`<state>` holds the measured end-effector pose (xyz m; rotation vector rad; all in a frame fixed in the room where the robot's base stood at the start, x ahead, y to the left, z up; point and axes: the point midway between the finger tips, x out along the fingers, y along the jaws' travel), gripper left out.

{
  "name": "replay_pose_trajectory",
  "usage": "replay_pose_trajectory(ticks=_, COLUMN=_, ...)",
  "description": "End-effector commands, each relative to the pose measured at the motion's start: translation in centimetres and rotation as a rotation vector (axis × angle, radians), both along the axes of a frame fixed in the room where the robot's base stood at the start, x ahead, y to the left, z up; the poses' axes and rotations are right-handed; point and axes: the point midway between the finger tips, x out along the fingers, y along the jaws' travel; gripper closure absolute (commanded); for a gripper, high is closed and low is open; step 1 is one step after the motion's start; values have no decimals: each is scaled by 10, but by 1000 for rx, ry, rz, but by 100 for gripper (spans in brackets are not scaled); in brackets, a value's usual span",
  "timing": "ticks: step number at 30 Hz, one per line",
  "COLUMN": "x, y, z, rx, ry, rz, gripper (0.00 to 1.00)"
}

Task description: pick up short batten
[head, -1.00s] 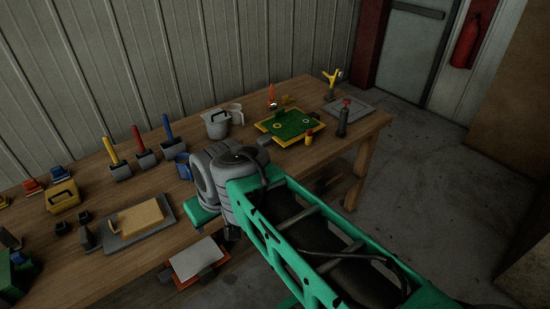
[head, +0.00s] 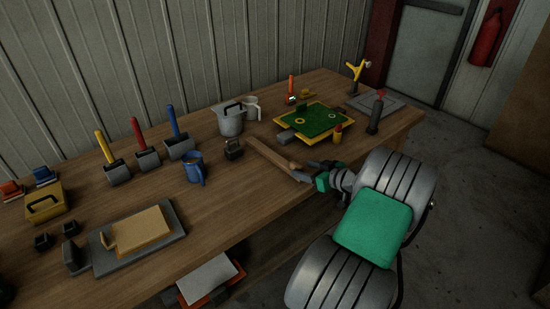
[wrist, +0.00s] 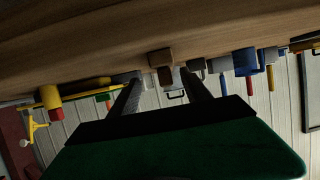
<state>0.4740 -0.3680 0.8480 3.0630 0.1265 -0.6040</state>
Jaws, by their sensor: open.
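The short batten (head: 268,152) is a plain brown wooden strip lying on the workbench (head: 225,205), with its near end toward my gripper (head: 307,170). In the wrist view its end face (wrist: 161,60) shows as a small wooden block beyond and roughly between the two dark fingers. My gripper (wrist: 161,80) is open, with nothing seen held in it. It is low at the bench's front edge, close to the batten's near end. Whether a finger touches the batten, I cannot tell.
A blue mug (head: 193,168) and a small dark block (head: 233,149) stand left of the batten. A grey pot (head: 230,121) is behind.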

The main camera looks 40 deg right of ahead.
Motion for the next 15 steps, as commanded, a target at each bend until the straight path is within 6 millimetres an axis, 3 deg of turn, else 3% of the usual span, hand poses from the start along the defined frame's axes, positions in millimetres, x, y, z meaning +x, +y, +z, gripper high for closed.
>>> replay_pose_trajectory(ticks=9, x=52, y=13, z=-15, rx=2, ry=1, rz=12, gripper=44)
replay_pose_trajectory(ticks=15, x=55, y=11, z=-17, rx=1, ry=2, rz=7, gripper=44)
